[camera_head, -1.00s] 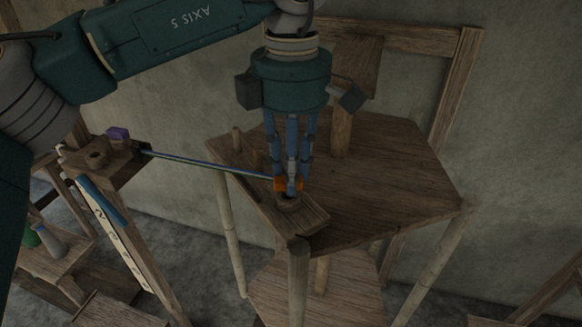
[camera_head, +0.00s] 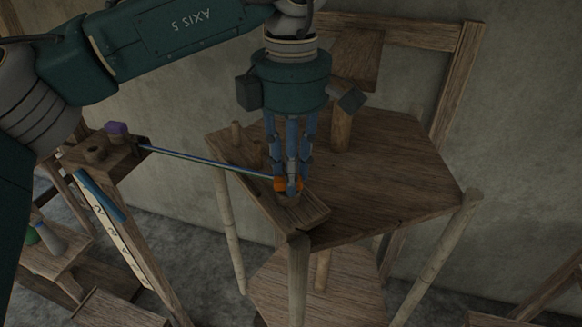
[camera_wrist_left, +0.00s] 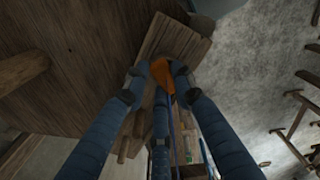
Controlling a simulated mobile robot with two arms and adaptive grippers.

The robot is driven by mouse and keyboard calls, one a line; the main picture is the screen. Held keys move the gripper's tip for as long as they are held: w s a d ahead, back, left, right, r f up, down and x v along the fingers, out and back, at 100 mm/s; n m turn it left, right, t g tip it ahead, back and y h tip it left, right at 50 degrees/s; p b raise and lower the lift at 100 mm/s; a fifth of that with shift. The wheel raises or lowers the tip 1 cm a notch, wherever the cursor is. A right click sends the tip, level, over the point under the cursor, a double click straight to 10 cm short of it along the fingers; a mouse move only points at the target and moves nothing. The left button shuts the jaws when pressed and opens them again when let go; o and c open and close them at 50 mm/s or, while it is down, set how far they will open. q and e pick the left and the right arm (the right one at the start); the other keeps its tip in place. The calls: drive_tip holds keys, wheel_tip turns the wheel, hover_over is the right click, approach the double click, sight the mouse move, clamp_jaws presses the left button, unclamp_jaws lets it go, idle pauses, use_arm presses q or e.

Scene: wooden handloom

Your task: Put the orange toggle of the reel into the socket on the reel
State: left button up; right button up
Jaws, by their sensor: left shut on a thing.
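My left gripper (camera_head: 288,186) is shut on the orange toggle (camera_head: 280,185), pointing down over the front end of a wooden board (camera_head: 312,212) on the table's left edge. I take this pegged board for the reel. A round wooden piece (camera_head: 292,201), probably the socket, shows just below the fingertips; the fingers hide most of it. I cannot tell whether the toggle is inside it. A thin blue cord (camera_head: 205,161) runs left from the toggle. In the left wrist view the toggle (camera_wrist_left: 162,75) sits between the blue fingers (camera_wrist_left: 160,84). My right gripper is not in view.
The wooden table (camera_head: 385,180) is mostly bare to the right, with an upright post (camera_head: 341,130) behind. At left, a wooden block (camera_head: 88,158) with a purple piece (camera_head: 117,128) stands at the cord's other end. A blue bar (camera_head: 100,196) lies below it.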

use_arm(q)
drive_tip(key=o, duration=1.3)
drive_tip(key=shift+o, duration=0.2)
drive_tip(key=shift+r+p, duration=2.75)
drive_tip(key=shift+r, duration=0.85)
drive_tip(key=shift+f, duration=0.1)
